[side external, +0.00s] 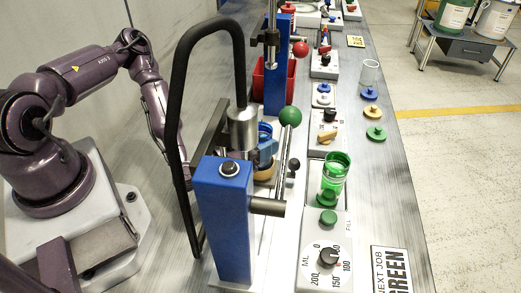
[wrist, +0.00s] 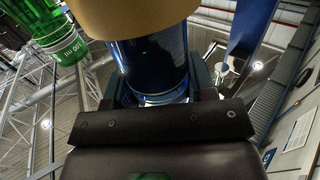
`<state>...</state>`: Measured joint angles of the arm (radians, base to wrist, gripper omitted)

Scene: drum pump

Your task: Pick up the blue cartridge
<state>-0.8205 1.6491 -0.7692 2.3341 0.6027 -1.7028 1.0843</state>
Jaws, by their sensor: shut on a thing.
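The blue cartridge (side external: 267,146) shows in the side view behind the front blue post, partly hidden by the post and a lever. In the wrist view the cartridge (wrist: 158,68) is dark blue and glossy, between the two fingers of my gripper (wrist: 160,88). The gripper is shut on it. A tan round piece (wrist: 130,14) is at the cartridge's end; in the side view it shows just below the blue (side external: 264,172). I cannot tell whether it is joined to the cartridge or a separate seat. The fingers are mostly hidden in the side view.
The blue post (side external: 222,215), black hose (side external: 180,100) and green-knobbed lever (side external: 290,117) crowd the cartridge. A green cup (side external: 334,172) stands to the right, above a dial panel (side external: 327,255). A red bin (side external: 272,82) is behind.

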